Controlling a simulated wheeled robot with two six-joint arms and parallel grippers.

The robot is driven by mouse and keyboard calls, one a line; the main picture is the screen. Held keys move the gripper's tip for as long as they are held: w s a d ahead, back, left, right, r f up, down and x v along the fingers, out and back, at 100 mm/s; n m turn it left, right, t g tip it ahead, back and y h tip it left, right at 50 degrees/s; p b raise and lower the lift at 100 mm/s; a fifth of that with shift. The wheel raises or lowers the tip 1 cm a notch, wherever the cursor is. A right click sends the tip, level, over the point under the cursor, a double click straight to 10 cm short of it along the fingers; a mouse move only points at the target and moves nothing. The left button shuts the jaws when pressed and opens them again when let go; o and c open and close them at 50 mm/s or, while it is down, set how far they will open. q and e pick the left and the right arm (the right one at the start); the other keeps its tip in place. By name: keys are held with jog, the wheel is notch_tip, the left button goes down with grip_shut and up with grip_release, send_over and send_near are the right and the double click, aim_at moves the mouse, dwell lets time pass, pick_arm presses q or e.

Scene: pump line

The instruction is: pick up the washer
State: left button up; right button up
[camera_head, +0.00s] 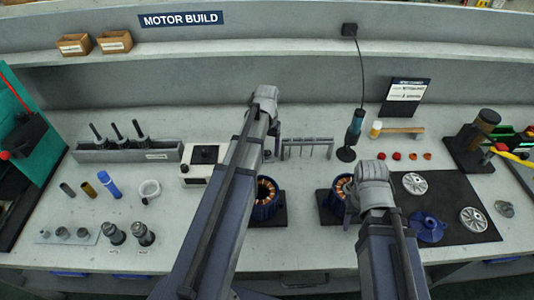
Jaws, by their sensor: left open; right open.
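A pale ring (149,189) lies on the bench at the left, beside a blue bottle-like tube; it is the most washer-like thing in view, but I cannot tell for sure that it is the washer. My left gripper (272,140) is far to the right of the ring, over the middle of the bench near a small rack. It is open, and its fingertips are mostly hidden by its own arm. My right gripper (354,190) is beside the right motor stator, open, with its fingers largely hidden behind the wrist. Neither gripper touches the ring.
A grey tray (128,151) with upright tools stands behind the ring, and a white box (197,170) stands to its right. Two stators, the left one (265,198), sit mid-bench. A dark mat (455,190) at right holds metal discs and a blue part (427,227).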

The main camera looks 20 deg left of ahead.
pick_arm(q)
jog(key=shift+f, duration=0.15)
pick_arm(e)
jog(key=shift+f, duration=0.15)
pick_arm(q)
jog(key=c, duration=1.1)
notch_tip(320, 180, up, 11)
jog(key=p, duration=1)
jog(key=shift+f, duration=0.2)
pick_arm(e)
notch_tip(320, 180, up, 11)
jog(key=shift+f, duration=0.2)
